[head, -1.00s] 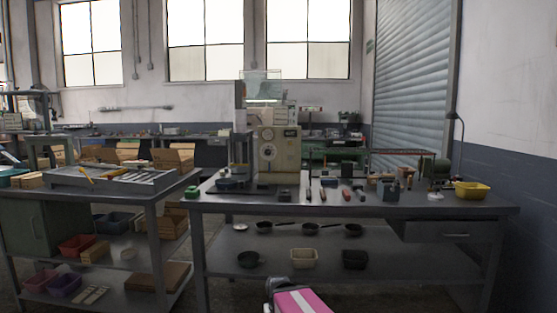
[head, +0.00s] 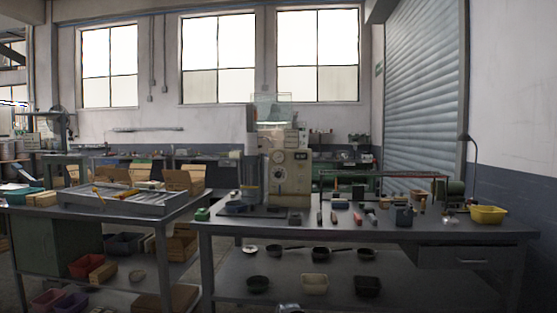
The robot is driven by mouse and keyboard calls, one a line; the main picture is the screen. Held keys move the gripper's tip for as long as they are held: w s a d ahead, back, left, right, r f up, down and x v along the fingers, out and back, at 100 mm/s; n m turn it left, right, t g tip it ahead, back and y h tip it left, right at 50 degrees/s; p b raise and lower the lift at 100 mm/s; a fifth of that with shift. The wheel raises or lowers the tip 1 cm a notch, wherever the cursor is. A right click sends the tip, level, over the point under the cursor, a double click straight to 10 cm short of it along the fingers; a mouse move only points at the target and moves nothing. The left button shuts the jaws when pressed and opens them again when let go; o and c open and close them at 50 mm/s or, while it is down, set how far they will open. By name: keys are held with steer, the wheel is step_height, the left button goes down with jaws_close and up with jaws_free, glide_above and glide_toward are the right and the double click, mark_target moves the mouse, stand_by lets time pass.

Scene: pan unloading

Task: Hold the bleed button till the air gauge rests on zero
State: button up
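A beige machine (head: 290,165) with a clear guard on top stands upright on the middle workbench. A round pale dial (head: 279,173) is on its front, below a small dark display (head: 300,155). The dial is too small for me to read its needle, and I cannot tell whether it is the air gauge. A small dark box (head: 294,216) sits at the machine's foot. I cannot make out which part is the bleed button.
The middle workbench (head: 350,230) carries hand tools right of the machine and a yellow bin (head: 488,214) at its right end. Pans and bins stand on its lower shelf. A left bench (head: 100,212) holds a grey tray (head: 125,200). A small green box (head: 202,214) sits at the workbench's left end.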

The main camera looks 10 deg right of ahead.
steer(key=shift+c, duration=0.3)
jaws_close()
stand_by(1.3)
